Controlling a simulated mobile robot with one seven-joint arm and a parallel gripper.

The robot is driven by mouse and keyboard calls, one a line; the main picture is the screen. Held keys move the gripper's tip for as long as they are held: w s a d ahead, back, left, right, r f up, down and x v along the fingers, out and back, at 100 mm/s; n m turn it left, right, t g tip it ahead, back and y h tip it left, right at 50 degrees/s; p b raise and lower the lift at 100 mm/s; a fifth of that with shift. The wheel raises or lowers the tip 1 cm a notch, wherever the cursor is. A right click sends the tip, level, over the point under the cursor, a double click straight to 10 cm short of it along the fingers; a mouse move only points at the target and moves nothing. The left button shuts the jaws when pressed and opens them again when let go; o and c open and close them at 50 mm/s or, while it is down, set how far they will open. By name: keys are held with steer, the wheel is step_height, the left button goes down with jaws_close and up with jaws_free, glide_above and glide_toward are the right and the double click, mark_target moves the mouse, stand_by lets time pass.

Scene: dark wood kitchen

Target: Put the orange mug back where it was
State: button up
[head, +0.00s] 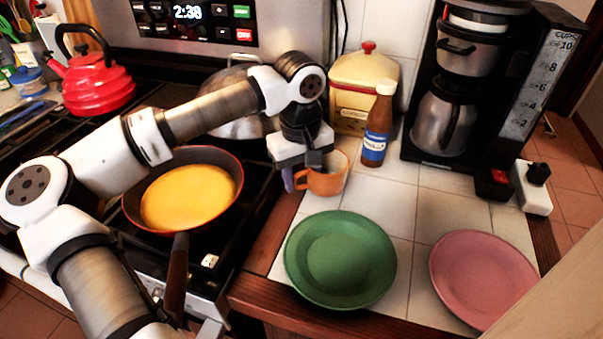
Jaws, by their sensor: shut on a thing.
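The orange mug (329,182) is upright at the left side of the white tiled counter, behind the green plate. My gripper (314,160) comes down from above and is shut on the mug at its left side, near the rim and handle. The gripper body hides part of the mug. I cannot tell whether the mug's base touches the tiles or hangs just above them.
A sauce bottle (377,125) and a yellow canister (362,85) stand close behind the mug. A green plate (378,285) and a pink plate (515,300) lie in front. A pan (228,217) sits on the stove. A coffee maker (465,85) stands right.

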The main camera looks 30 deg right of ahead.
steer(key=shift+f, duration=0.2)
steer(key=o, duration=1.2)
steer(key=shift+o, duration=0.2)
steer(key=shift+r, duration=0.15)
step_height(320, 180, up, 12)
steer(key=shift+b, duration=0.35)
steer(key=shift+a, duration=0.1)
